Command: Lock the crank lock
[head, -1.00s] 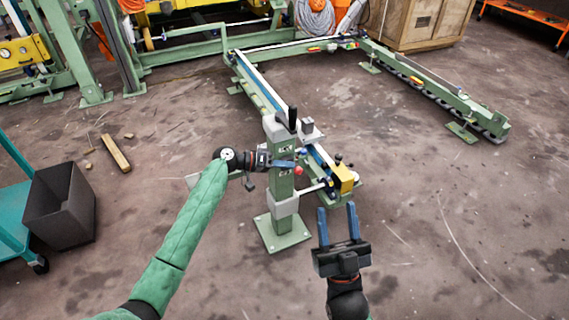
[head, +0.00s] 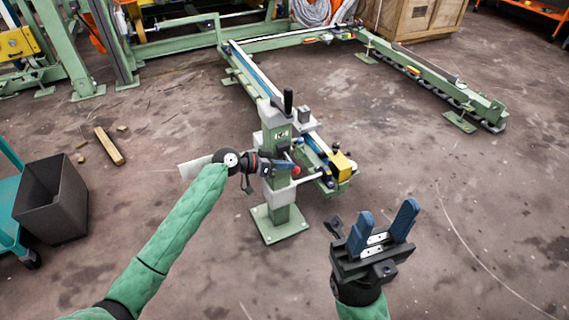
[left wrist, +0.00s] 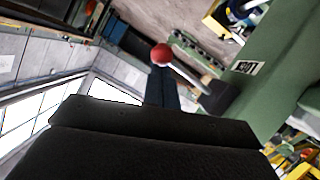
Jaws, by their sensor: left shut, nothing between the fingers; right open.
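The crank lock is on a green post (head: 277,209) standing on a square foot plate. A black upright handle (head: 288,101) rises at its top. A red ball knob (head: 296,170) sits at the post's side, and it also shows in the left wrist view (left wrist: 161,54), on a thin rod running to a black hub (left wrist: 217,98) on the green post. My left gripper (head: 284,166) is shut and empty, its fingertips close to the red knob; whether they touch it I cannot tell. My right gripper (head: 383,231) is open and empty, right of the post and nearer to me.
A yellow block (head: 342,166) sits on the green rail right of the post. A long green frame (head: 250,83) runs back from the post. A dark bin (head: 52,200) and a wood piece (head: 109,146) are at left. The floor at right is clear.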

